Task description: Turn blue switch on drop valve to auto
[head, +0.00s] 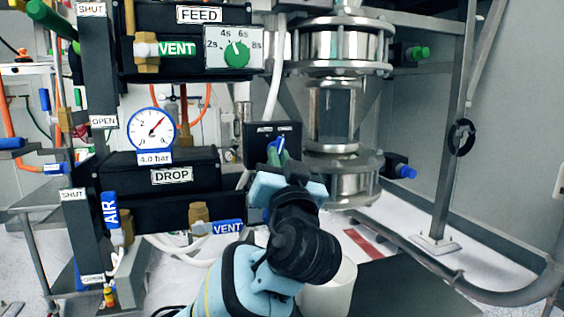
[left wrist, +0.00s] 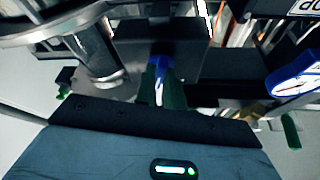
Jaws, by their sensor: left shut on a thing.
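The drop valve's black switch box (head: 255,150) stands right of the DROP panel (head: 172,176), with two small white labels along its top, too small to read surely. Its blue switch (head: 281,143) shows at the tips of my left gripper (head: 276,151). In the left wrist view, the blue switch (left wrist: 158,74) stands between the green fingers of my left gripper (left wrist: 160,88), which are shut on it. The fingers hide part of the switch, so its exact setting is hard to tell. My right gripper is not in view.
A pressure gauge (head: 152,129) sits left of the switch box. A blue AIR handle (head: 110,211) and a blue VENT handle (head: 228,227) are on the lower panel. A metal and glass column (head: 333,115) stands close on the right. A metal frame post (head: 451,150) stands farther right.

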